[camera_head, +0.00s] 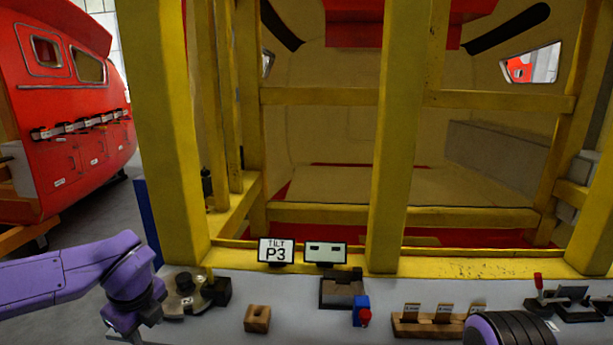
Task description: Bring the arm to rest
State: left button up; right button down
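My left arm (70,272), purple, comes in from the left and bends down at a joint near the bench's left end. It runs out of the picture at the bottom, and the fingers of my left gripper do not show. A purple and black ribbed part (510,328), which looks like part of my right arm, shows at the bottom right edge. My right gripper does not show. I cannot see whether either gripper holds anything.
A pale bench (285,310) runs along the front. On it are a round metal fixture (183,292), a wooden block (257,318), a red and blue piece (362,312), a wooden rack (440,327) and a "TILT P3" sign (276,250). Yellow posts (398,140) rise behind.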

pick_arm(q)
jog(key=s+d+f+m+t+y+b, duration=0.1)
jog(key=s+f+m+t+b, duration=0.1)
jog(key=f+m, duration=1.2)
jog(key=s+f+m+t+y+b, duration=0.25)
jog(key=f+m, duration=0.85)
jog(key=m, duration=0.6)
jog(key=s+f+m+g+h+b, duration=0.1)
jog(key=s+f+m+g, duration=0.1)
jog(key=s+f+m, duration=0.4)
jog(key=s+f+m+g+h+b, duration=0.1)
jog(key=s+f+m+g, duration=0.1)
jog(key=s+f+m, duration=0.4)
jog(key=s+f, duration=0.4)
jog(key=s, duration=0.6)
jog(key=shift+s+a, duration=0.3)
jog(key=shift+a, duration=0.1)
